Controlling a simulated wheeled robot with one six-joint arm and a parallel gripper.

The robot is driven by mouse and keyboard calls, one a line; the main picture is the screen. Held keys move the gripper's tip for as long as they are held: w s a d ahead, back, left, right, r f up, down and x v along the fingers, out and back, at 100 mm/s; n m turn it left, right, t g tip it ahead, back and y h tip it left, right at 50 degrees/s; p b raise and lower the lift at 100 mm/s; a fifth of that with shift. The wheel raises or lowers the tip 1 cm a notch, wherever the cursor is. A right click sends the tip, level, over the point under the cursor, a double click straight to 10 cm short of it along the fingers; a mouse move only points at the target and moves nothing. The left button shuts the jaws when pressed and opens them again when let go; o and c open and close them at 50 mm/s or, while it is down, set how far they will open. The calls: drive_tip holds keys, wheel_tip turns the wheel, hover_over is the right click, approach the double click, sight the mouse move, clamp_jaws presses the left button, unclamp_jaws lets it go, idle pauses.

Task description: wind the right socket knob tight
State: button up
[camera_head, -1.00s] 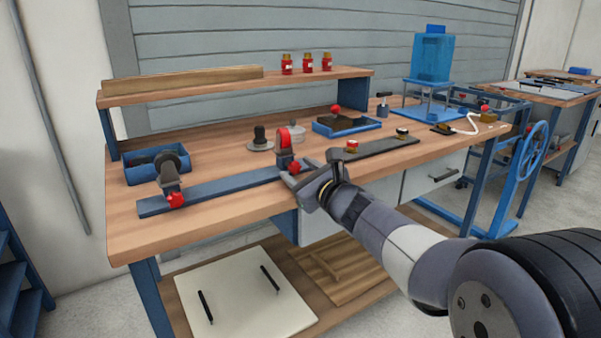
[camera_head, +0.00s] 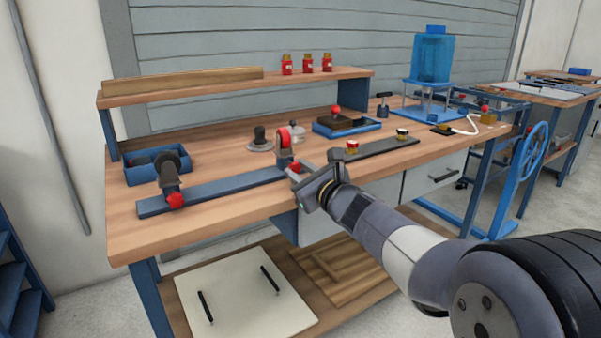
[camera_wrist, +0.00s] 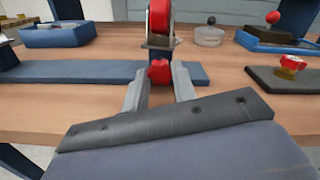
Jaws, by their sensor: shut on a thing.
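The right socket (camera_head: 284,145) is a dark upright holder with a red wheel-like part, at the right end of the blue rail (camera_head: 225,189). Its red knob (camera_wrist: 159,72) faces me low on the front. My gripper (camera_wrist: 160,84) is shut on this knob, one grey finger on each side; the fingers partly hide it in the head view. The left socket (camera_head: 167,172) stands near the rail's other end with its own red knob (camera_head: 175,200).
Behind are a blue tray (camera_head: 345,130), a grey lidded pot (camera_head: 298,132) and a dark stand (camera_head: 260,143). A blue bin (camera_head: 140,177) is at left. The front bench strip is clear.

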drive_tip(key=m, duration=1)
drive_tip(key=shift+d, duration=0.1)
drive_tip(key=shift+m, duration=0.3)
idle(0.4)
drive_tip(key=o, duration=1)
